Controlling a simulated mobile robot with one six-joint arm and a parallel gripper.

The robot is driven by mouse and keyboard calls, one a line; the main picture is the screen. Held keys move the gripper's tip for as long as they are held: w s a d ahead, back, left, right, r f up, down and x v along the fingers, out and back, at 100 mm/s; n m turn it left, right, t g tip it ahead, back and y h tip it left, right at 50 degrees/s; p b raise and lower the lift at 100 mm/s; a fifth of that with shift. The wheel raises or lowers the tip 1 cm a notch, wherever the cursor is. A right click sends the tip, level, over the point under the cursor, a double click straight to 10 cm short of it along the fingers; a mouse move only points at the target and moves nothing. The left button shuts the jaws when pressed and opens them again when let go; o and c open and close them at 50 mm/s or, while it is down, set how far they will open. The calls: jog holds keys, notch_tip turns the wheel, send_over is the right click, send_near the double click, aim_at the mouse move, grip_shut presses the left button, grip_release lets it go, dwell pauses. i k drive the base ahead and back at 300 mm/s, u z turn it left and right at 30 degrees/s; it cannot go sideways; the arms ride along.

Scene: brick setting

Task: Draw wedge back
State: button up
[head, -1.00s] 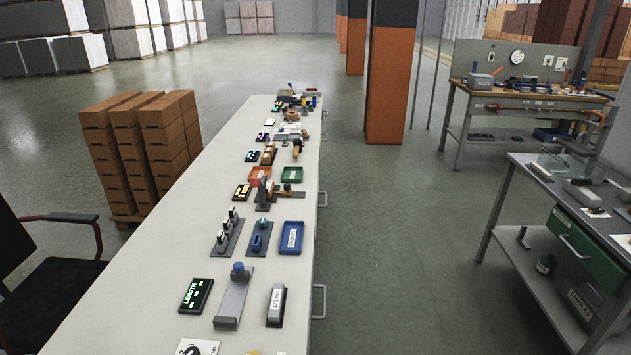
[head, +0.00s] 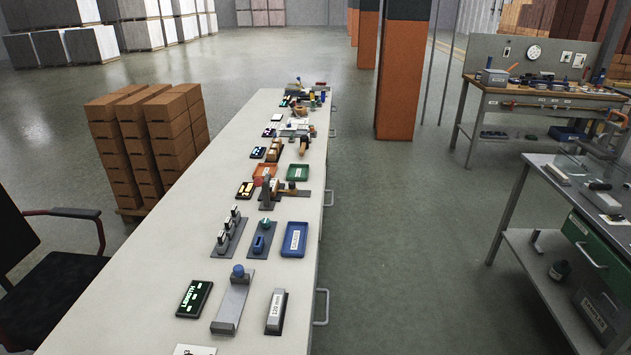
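No part can be told for certain as the wedge at this size. On the long pale bench (head: 150,290), a grey sloped-looking plate with a blue knob (head: 238,272) at its far end lies near the front. Farther back, a small fixture (head: 267,190) has an upright dark and orange part and a flat bar reaching right, with a small yellowish piece by it. Its details are too small to read. My gripper is not in view.
Beside the plate are a black LENGTH display (head: 194,299) and a labelled grey block (head: 276,312). Blue (head: 294,239), green (head: 298,172) and orange trays stand farther back. A chair (head: 50,260) is left; the aisle floor (head: 400,250) right of the bench is clear.

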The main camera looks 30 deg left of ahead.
aim_at(293, 191)
jog(key=u, duration=0.05)
jog(key=i, duration=2.6)
jog(key=z, duration=0.5)
jog(key=k, duration=0.15)
jog(key=u, duration=2.75)
